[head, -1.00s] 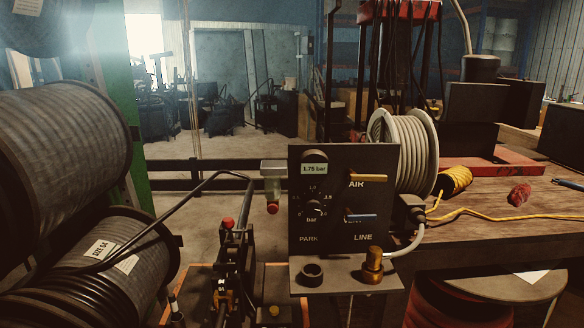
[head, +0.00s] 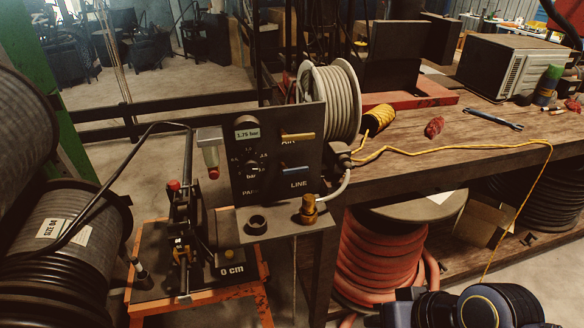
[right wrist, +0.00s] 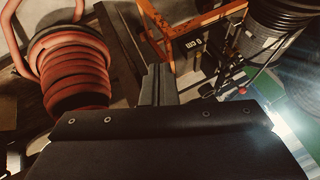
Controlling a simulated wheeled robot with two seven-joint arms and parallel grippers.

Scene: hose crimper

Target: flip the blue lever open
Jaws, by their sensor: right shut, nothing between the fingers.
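The blue lever (head: 293,169) is on the dark control panel (head: 240,190), below the yellow lever (head: 298,137) marked AIR and above the word LINE. It lies roughly level, pointing right; the label beside it is partly hidden. My right arm (head: 480,308) shows at the lower right of the head view, well below and right of the panel. In the right wrist view my right gripper (right wrist: 158,72) is shut, with nothing between its fingers. It is apart from the lever, which I cannot make out in that view. My left gripper is not in view.
A brass fitting (head: 309,209) and a dark ring (head: 256,224) sit on the panel's shelf. The wooden bench (head: 450,150) carries a hose reel (head: 330,100) and a yellow cord. A red hose coil (head: 380,260) stands below, between my right arm and the panel.

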